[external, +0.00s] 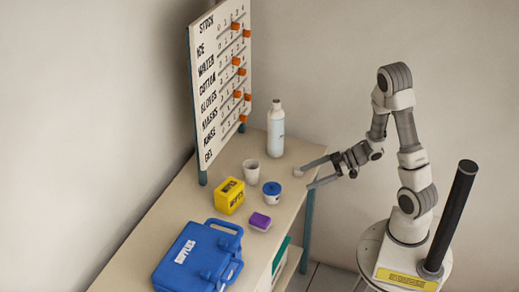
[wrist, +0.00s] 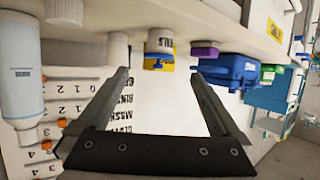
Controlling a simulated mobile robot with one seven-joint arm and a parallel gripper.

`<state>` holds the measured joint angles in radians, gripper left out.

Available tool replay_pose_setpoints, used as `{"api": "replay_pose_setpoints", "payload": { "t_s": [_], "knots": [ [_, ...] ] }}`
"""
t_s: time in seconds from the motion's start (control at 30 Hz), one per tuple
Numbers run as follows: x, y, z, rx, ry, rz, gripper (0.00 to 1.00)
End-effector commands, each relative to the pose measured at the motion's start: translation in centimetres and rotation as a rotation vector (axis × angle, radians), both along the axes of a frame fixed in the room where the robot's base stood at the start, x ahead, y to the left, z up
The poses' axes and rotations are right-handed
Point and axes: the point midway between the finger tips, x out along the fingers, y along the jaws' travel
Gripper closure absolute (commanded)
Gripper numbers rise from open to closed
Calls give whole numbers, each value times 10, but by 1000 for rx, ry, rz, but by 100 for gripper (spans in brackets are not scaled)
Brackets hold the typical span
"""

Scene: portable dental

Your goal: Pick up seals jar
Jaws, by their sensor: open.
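The seals jar (external: 272,196) is a small white jar with a blue lid, standing upright on the table near its right edge. In the wrist view the jar (wrist: 160,42) appears upside down, its "SEALS" label partly readable, framed between my fingers. My gripper (external: 304,179) is open and empty, to the right of the jar, its fingers pointing left toward it. The fingers (wrist: 160,74) are spread wide in the wrist view, and the jar lies beyond their tips, apart from them.
A white cup (external: 251,171) stands just behind the jar, and a tall bottle (external: 275,128) farther back. A yellow box (external: 229,195), a purple block (external: 260,221) and a blue case (external: 199,256) are nearby. A stock board (external: 220,85) stands at the table's back.

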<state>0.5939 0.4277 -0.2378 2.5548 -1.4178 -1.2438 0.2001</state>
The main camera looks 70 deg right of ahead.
Motion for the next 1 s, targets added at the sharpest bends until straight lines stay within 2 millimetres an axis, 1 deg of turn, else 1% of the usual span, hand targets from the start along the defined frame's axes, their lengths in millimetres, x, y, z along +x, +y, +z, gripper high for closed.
{"api": "replay_pose_setpoints", "payload": {
  "t_s": [0.03,0.1,0.4,0.5,0.77,0.93,1.0],
  "knots": [
    [6,5,-7,-1,-3,7,0],
    [17,12,-13,-1,-3,9,0],
    [69,43,-35,-2,0,5,0],
    [82,50,-40,-2,-1,4,0],
    [98,59,-44,-3,-2,2,0],
    [121,73,-46,-3,-3,4,0],
    [128,78,-50,-3,-1,3,0]
  ]
}}
